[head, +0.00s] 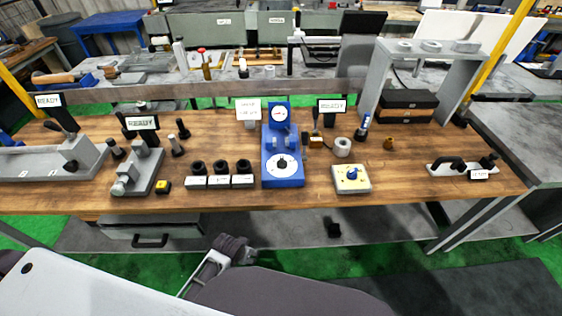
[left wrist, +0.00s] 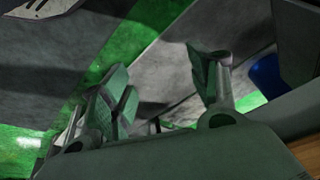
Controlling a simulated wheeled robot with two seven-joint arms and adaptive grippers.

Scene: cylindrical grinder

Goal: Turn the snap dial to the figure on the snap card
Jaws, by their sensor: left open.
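A blue bench gauge (head: 270,172) stands upright at the middle of the wooden bench. It carries a small round dial face (head: 279,114) on top and a white disc with a black knob (head: 282,163) low on its front. A white card (head: 248,110) with small lettering stands just left of it; I cannot read the figure. I cannot tell for sure which dial is the snap dial. My left gripper (head: 232,250) is below and in front of the bench edge, apart from the gauge. In the left wrist view its two fingers (left wrist: 165,85) are spread with nothing between them. My right gripper is not visible.
A yellow-topped box with a blue knob (head: 351,178) sits right of the gauge. Several grey blocks with black knobs (head: 220,181) sit left of it. A grey fixture (head: 139,170) stands farther left and a grey frame (head: 370,85) back right. Bare wood lies toward the right front.

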